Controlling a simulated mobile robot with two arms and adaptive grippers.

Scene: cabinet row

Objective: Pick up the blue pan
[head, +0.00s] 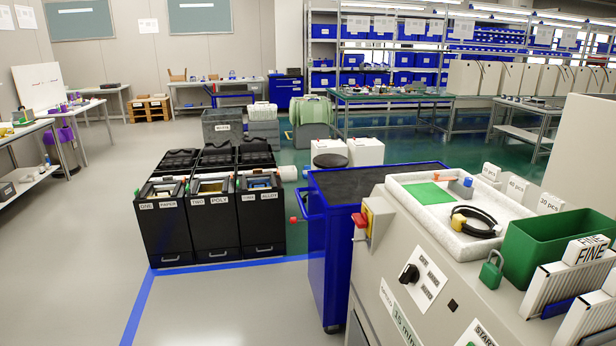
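I cannot make out a blue pan in the head view. The tray also holds a green pad (429,194) and a black ring-shaped item (470,219). Neither of my grippers is in view.
Black bins (165,228) stand left of the blue cart. The grey machine (400,262) fills the near right, with a green bin (560,240) on it. Shelves of blue boxes (352,79) stand at the back. The floor (70,270) at the left is clear.

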